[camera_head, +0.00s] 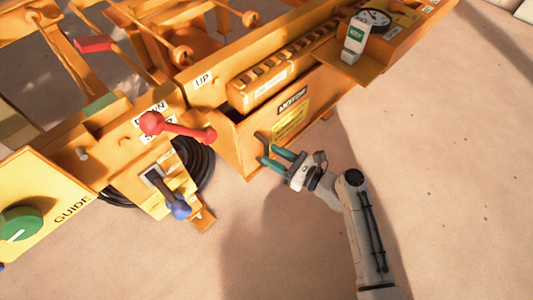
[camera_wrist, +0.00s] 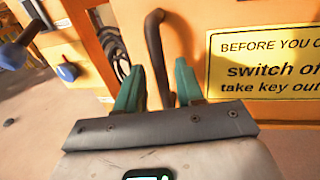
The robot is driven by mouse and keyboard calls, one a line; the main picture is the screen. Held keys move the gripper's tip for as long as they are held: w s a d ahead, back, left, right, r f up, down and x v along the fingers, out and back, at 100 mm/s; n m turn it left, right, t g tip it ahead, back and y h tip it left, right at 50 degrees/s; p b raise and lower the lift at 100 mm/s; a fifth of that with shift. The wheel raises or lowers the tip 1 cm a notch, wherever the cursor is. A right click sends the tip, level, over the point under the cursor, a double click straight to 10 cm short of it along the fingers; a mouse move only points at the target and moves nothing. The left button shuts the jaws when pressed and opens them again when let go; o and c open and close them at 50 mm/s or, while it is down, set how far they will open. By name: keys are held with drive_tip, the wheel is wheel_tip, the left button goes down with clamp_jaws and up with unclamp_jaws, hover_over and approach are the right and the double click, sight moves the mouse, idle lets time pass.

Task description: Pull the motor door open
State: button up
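The motor door is the orange front panel (camera_head: 252,132) under the MOTOR label. It carries a yellow warning sign (camera_head: 289,125), which is large at the right in the wrist view (camera_wrist: 265,65). A dark bar handle (camera_wrist: 156,45) stands upright on the door, left of the sign. My gripper (camera_head: 269,155) is at the left part of the door with its green fingers pointing at it. In the wrist view my gripper (camera_wrist: 157,70) is open, with one finger on each side of the handle. A gap shows beside the handle; contact is not clear.
Left of the door are a red-knobbed lever (camera_head: 180,129), a blue-knobbed lever (camera_head: 179,207) and coiled black hose (camera_head: 197,165). A green knob (camera_head: 20,224) is at far left. A grey device with a green label (camera_head: 355,40) stands above the door. The floor at right is clear.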

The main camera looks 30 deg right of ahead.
drive_tip(key=shift+x, duration=1.45)
clamp_jaws()
